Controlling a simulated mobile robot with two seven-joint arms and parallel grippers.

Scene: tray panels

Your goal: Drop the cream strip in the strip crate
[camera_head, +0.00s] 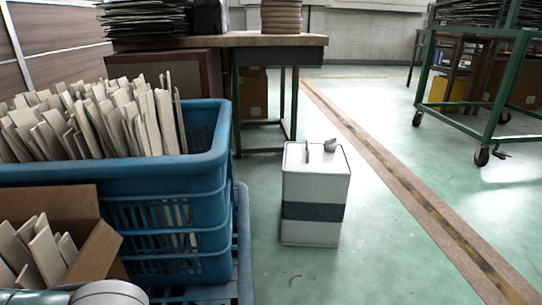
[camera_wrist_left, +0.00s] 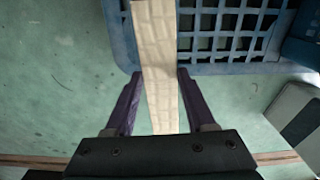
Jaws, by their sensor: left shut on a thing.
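The blue crate (camera_head: 165,215) stands at the left in the head view, packed with several cream strips (camera_head: 95,120) standing on end. In the left wrist view a long cream strip (camera_wrist_left: 155,35) runs between the purple fingers of my left gripper (camera_wrist_left: 159,74), which is shut on it. The strip's upper end lies in front of a blue lattice piece (camera_wrist_left: 122,40); I cannot tell whether that is the crate or the blue base under it. The head view shows only a bit of my arm at bottom left. My right gripper is not in view.
An open cardboard box (camera_head: 98,252) with more cream strips is in front of the crate. A white canister (camera_head: 312,185) with a dark band stands on the floor to the right. A table (camera_head: 220,40) is behind; a green trolley (camera_head: 492,125) is at far right.

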